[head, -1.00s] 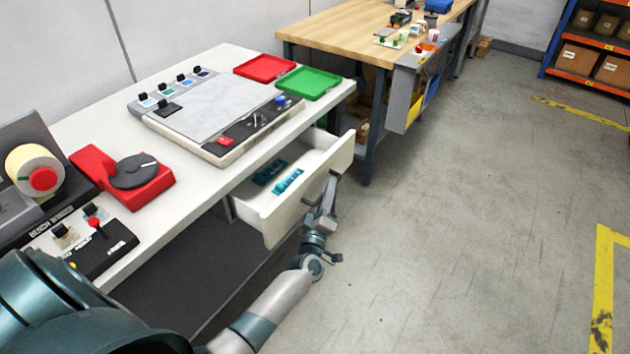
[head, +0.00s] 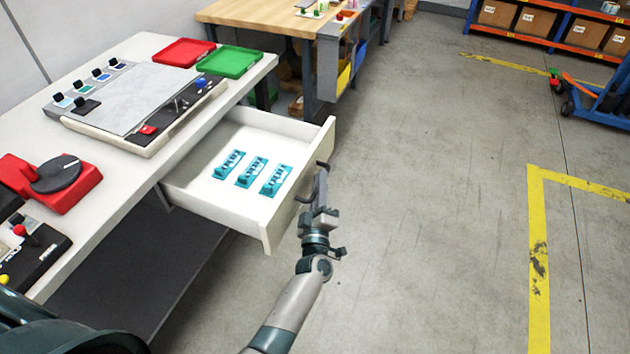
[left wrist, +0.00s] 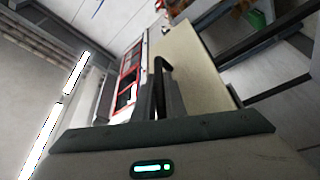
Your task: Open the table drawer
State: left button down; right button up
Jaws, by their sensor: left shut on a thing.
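The white table drawer (head: 228,146) is pulled well out from under the white table (head: 150,160) in the head view. Three teal parts (head: 250,172) lie inside on its floor. My left gripper (head: 316,180) is at the outer face of the drawer front, shut on the dark drawer handle (head: 303,189). In the left wrist view the dark handle (left wrist: 163,65) runs up between the fingers, beside the pale drawer front (left wrist: 195,65). The fingers partly hide the handle. My right gripper is not in view.
On the table are a red tray (head: 184,52), a green tray (head: 230,62), a panel board (head: 125,100) and a red device (head: 50,183). A wooden workbench (head: 262,15) stands behind. A blue cart (head: 598,100) is at the right. The floor right of the drawer is clear.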

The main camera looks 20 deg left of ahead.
pick_arm(q)
jog(key=shift+f, duration=0.1)
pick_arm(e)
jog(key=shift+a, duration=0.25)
pick_arm(q)
jog(key=c, duration=2.1)
grip_release()
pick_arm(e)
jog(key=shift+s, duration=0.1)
